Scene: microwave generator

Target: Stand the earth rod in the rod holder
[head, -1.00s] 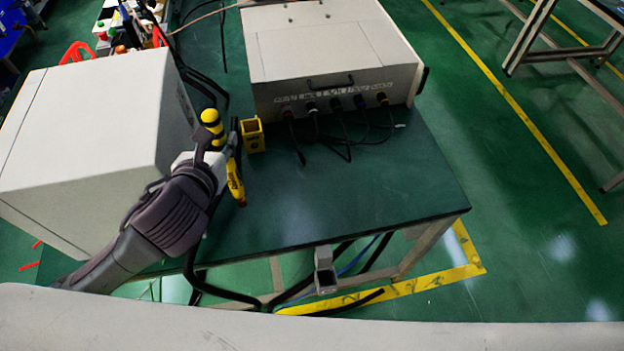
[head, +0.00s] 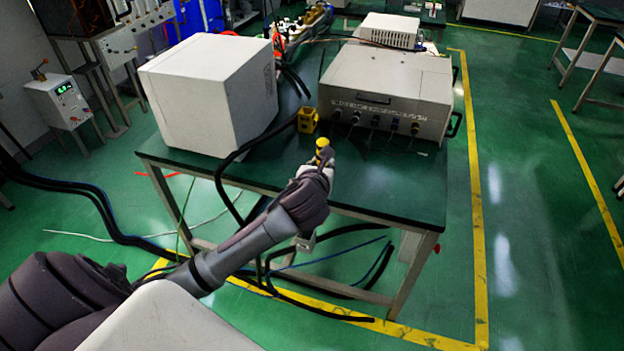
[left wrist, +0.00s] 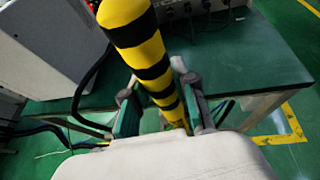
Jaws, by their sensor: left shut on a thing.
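The earth rod (left wrist: 140,30), striped yellow and black, is between the fingers of my left gripper (left wrist: 160,108) in the left wrist view. In the head view the rod's yellow end (head: 322,143) shows above my left gripper (head: 318,165), over the table's front part; its lower part is hidden. A small yellow box-like block (head: 307,120) stands on the table behind the rod. A grey square bracket (head: 304,242) hangs at the table's front edge below my arm. I cannot tell which of these is the rod holder. My right gripper is not in view.
The dark green table (head: 400,195) carries a white box (head: 205,95) at left and a grey instrument (head: 390,85) with cables at the back right. Its front right is clear. Black cables (head: 340,315) lie on the floor below.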

